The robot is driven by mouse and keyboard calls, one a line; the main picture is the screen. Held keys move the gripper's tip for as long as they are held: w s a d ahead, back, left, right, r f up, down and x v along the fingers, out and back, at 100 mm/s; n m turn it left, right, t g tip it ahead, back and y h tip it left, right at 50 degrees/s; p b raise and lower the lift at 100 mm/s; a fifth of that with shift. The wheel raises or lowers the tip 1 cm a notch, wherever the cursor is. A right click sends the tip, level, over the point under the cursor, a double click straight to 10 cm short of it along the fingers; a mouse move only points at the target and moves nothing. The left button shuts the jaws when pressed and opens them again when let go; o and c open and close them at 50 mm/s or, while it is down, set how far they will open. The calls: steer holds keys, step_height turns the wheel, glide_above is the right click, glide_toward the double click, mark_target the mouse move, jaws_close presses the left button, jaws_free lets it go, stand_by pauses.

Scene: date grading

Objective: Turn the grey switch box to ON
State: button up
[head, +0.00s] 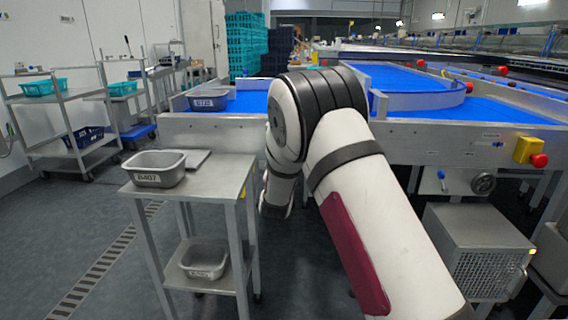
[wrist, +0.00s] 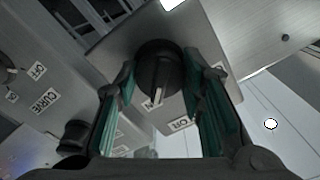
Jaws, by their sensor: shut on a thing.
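A grey switch box (wrist: 112,38) fills the upper middle of the wrist view. It carries a round black rotary knob (wrist: 160,58) with a raised grip bar and a white mark at its lower end. The mark points down in the picture, a little left of a white label (wrist: 182,123) that seems to read ON, upside down. My gripper (wrist: 160,74) has its green-padded fingers on both sides of the knob and is shut on it. In the head view my arm hides the gripper and the box.
Labels OFF (wrist: 38,70) and CURVE (wrist: 40,103) show on a grey panel at left in the wrist view. In the head view, a steel table (head: 215,184) with a grey bin (head: 158,169) stands left of my arm. A yellow box (head: 528,149) with a red button is at right.

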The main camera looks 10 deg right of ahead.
steer(key=o, duration=1.1)
steer(key=shift+o, duration=0.2)
steer(key=v, duration=1.2)
steer(key=shift+r, duration=0.1)
